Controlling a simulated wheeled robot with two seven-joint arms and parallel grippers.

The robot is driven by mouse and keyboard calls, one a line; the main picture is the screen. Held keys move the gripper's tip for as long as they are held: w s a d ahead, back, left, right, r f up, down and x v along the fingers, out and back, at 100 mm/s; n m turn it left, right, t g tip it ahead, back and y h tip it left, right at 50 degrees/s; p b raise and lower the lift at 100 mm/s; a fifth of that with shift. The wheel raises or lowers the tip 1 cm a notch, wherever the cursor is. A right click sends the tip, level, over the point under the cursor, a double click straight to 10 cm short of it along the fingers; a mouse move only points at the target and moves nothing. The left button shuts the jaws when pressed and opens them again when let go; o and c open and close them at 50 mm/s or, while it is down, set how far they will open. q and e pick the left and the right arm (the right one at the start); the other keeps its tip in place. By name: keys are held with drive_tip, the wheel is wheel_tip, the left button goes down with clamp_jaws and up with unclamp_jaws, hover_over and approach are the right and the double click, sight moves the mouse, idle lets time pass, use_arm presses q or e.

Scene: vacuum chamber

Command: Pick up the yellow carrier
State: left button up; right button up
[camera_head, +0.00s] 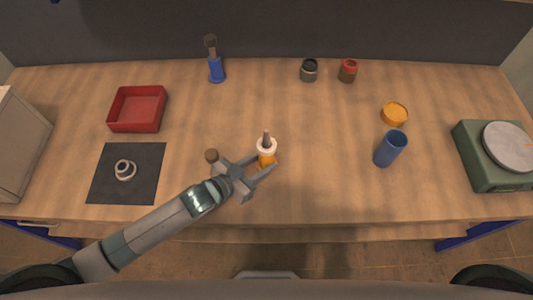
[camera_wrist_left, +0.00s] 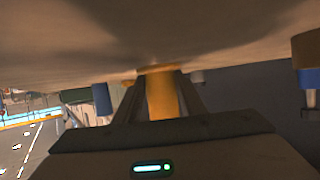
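The yellow carrier (camera_head: 266,160) stands on the table near the middle, with a white ring and a grey tip on top. My left gripper (camera_head: 264,162) reaches it from the lower left, with one finger on each side of its yellow body. In the left wrist view the yellow carrier (camera_wrist_left: 162,95) fills the space between the two fingertips (camera_wrist_left: 161,88), which look closed against it. Its wider end appears to rest on the table. My right gripper is out of view.
A red tray (camera_head: 115,121) and a dark mat (camera_head: 145,189) with a metal ring part (camera_head: 125,170) lie left. A blue cup (camera_head: 390,149), an orange disc (camera_head: 394,113) and a green scale (camera_head: 482,175) are right. Two jars (camera_head: 309,71) (camera_head: 348,70) stand behind.

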sight(261, 157)
use_arm(q)
drive_tip(key=shift+r, duration=0.2)
clamp_jaws()
drive_tip(key=shift+d+r+b, duration=0.1)
drive_tip(key=shift+r+b, duration=0.55)
drive_tip(key=shift+r, duration=1.3)
drive_tip(key=s+d+r+b, duration=0.2)
drive_tip(key=s+d+r, duration=0.3)
drive_tip(key=d, duration=0.5)
drive_tip(key=shift+s+r, duration=0.3)
drive_tip(key=shift+r, duration=0.65)
drive_tip(key=shift+a+f, duration=0.1)
drive_tip(key=shift+f, duration=0.05)
